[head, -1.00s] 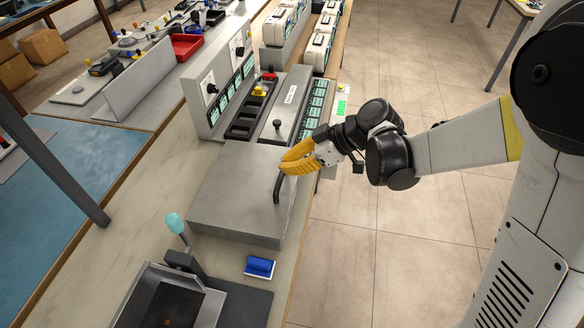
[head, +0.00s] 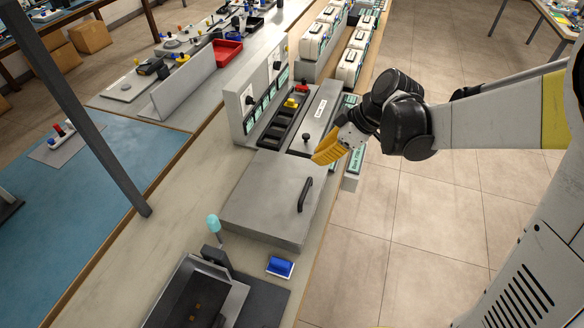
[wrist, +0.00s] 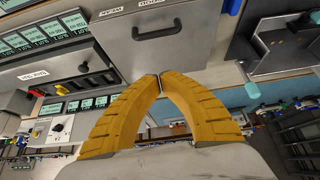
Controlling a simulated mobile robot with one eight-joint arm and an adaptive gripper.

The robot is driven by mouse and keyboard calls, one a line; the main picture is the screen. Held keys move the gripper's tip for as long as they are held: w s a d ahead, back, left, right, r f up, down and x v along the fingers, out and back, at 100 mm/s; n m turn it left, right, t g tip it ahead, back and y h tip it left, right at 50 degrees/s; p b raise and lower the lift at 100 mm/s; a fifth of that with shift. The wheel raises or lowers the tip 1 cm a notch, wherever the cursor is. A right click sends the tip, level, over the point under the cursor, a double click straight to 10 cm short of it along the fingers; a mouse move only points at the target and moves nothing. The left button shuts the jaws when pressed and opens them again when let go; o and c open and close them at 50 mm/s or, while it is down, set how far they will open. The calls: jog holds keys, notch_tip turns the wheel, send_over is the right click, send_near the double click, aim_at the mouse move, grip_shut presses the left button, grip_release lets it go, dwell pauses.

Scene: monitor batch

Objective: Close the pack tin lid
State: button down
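A low grey metal box (head: 265,190) with a flat top and a black bar handle (head: 305,195) sits at the bench edge. My gripper (head: 322,158) with yellow fingers is over the box's far right corner, apart from the handle. In the wrist view its fingertips (wrist: 156,84) meet, with nothing seen between them.
A slotted black tray (head: 280,125) and a grey panel with a black knob (head: 306,138) lie behind the box. A teal-tipped lever (head: 213,224), a dark open fixture (head: 180,295) and a blue block (head: 280,266) are in front. Bare bench lies left of the box.

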jog(key=b+x, duration=0.1)
jog(key=x, duration=0.2)
jog(key=b+x, duration=0.1)
jog(key=x, duration=0.2)
jog(key=b+x, duration=0.1)
jog(key=x, duration=0.3)
jog(key=shift+d+f+b, duration=0.25)
jog(key=shift+d+b, duration=0.05)
jog(key=shift+s+d+f+b, duration=0.15)
jog(key=shift+f+b, duration=0.1)
jog(key=shift+f, duration=0.3)
jog(key=shift+w+d+f+b, duration=0.1)
jog(key=shift+d+f+b, duration=0.1)
jog(key=shift+f, duration=0.35)
jog(key=shift+s+d+f, duration=0.15)
jog(key=shift+f, duration=0.4)
